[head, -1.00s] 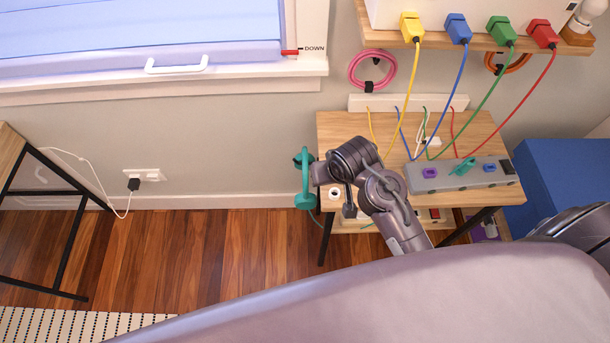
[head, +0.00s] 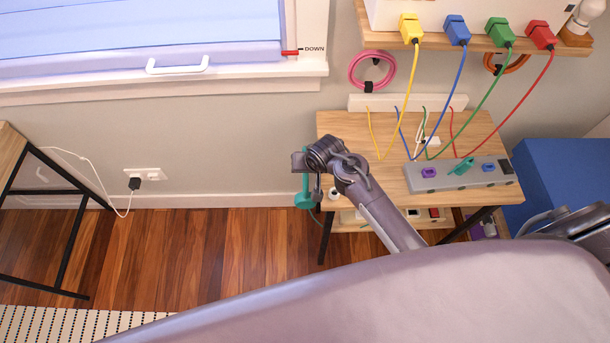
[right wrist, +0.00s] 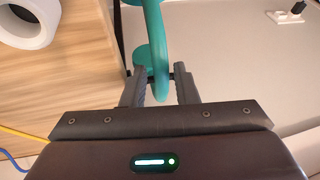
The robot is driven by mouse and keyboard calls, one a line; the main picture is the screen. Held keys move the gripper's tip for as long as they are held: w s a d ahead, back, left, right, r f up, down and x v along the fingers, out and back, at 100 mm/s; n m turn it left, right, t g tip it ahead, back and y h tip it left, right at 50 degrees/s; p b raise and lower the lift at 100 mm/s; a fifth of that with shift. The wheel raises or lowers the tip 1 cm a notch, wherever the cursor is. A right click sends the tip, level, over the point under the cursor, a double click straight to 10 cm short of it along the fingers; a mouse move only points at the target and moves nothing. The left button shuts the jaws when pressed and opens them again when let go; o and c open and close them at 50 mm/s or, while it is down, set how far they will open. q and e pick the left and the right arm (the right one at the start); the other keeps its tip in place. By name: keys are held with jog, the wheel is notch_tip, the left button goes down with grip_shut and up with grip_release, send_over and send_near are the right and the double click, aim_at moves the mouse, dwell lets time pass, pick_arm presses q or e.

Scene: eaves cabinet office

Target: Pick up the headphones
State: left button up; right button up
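The teal headphones (head: 305,201) hang at the left end of the small wooden desk (head: 345,125). In the head view my right arm covers their upper part, and a lower ear cup and a strip of band show. In the right wrist view the headphones' band (right wrist: 161,45) runs down between the fingers of my right gripper (right wrist: 160,88). The fingers are apart, one on each side of the band, with a small gap visible. In the head view my right gripper (head: 301,162) is at the headphones' upper part. My left gripper is not in view.
A grey power strip (head: 455,176) and several coloured cables lie on the desk. A white round object (head: 335,194) sits near its left edge. A shelf with coloured plugs (head: 457,29) is above. A blue box (head: 565,185) stands right. The floor left of the desk is clear.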

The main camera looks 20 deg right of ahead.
jog(key=shift+w+f, duration=0.1)
jog(key=shift+f, duration=0.2)
jog(key=shift+c, duration=0.5)
grip_shut()
jog(key=shift+r, duration=0.2)
